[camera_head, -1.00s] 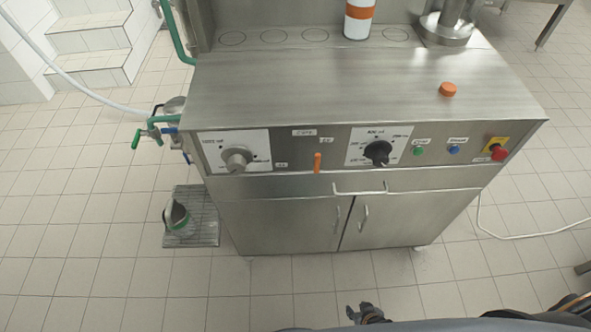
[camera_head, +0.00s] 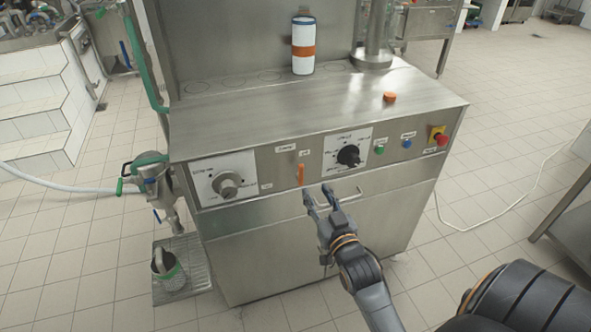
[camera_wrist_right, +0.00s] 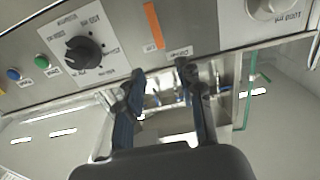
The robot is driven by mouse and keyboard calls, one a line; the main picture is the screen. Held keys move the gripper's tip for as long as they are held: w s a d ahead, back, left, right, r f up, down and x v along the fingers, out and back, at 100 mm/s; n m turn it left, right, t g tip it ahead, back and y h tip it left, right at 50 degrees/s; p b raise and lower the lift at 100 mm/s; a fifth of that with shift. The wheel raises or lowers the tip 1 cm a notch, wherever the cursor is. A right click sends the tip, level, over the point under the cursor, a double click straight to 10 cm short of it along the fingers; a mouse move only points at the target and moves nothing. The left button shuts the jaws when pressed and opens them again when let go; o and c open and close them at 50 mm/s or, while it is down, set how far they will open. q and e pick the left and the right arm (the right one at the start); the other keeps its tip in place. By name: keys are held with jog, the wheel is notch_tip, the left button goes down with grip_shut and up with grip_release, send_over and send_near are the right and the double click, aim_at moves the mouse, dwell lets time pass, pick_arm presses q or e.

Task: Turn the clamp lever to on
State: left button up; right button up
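The clamp lever is a small orange upright handle (camera_head: 300,174) on the machine's front panel, between the left grey knob and the right black knob. It also shows in the right wrist view as an orange bar (camera_wrist_right: 153,25) above and between my fingers. My right gripper (camera_head: 318,196) is open and empty, just below and in front of the lever, not touching it. Its two dark fingers also show apart in the right wrist view (camera_wrist_right: 161,75). Small labels sit near the lever; their text is too small to read. My left gripper is not in view.
A black knob (camera_head: 349,155), a grey knob (camera_head: 226,186) and a red emergency button (camera_head: 441,140) are on the panel.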

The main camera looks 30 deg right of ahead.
aim_at(302, 168)
jog(key=x, duration=1.2)
jog(key=shift+a+p, duration=0.15)
jog(key=shift+p, duration=0.15)
grip_shut()
